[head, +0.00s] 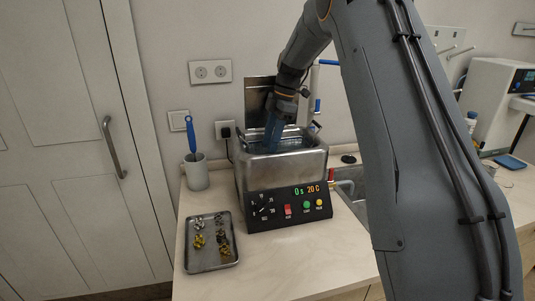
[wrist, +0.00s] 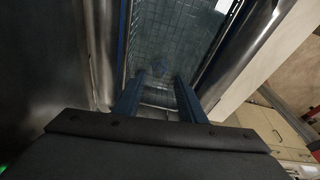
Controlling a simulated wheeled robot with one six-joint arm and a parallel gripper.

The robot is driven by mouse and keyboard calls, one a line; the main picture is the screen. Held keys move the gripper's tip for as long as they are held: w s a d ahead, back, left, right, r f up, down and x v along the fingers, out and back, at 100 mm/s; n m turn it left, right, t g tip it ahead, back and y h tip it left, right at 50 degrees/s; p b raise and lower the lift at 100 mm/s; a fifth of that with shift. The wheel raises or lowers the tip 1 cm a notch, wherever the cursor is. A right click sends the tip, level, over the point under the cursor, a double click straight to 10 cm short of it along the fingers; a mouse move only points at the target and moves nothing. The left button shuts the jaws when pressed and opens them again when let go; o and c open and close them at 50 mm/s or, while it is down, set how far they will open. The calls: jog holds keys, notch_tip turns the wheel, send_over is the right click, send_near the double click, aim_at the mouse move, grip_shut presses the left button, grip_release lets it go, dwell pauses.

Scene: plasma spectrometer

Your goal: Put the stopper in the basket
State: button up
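The basket is a wire mesh one inside the steel bath (head: 285,165); its mesh floor (wrist: 180,30) fills the upper middle of the wrist view. My gripper (head: 271,138) points down into the bath opening, at the left part of it. In the wrist view its two blue fingers (wrist: 158,100) stand apart with a clear gap and nothing visible gripped. No stopper is identifiable in the head view.
The bath's steel rim surrounds the fingers closely. A metal tray (head: 191,260) with several small brass and grey parts lies at the front left. A grey cup (head: 197,174) with a blue-handled tool stands left of the bath. A sink (head: 355,190) lies right of it.

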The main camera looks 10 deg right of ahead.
jog(key=v, duration=0.3)
jog(key=shift+b, duration=0.4)
jog(key=shift+s+r, duration=0.1)
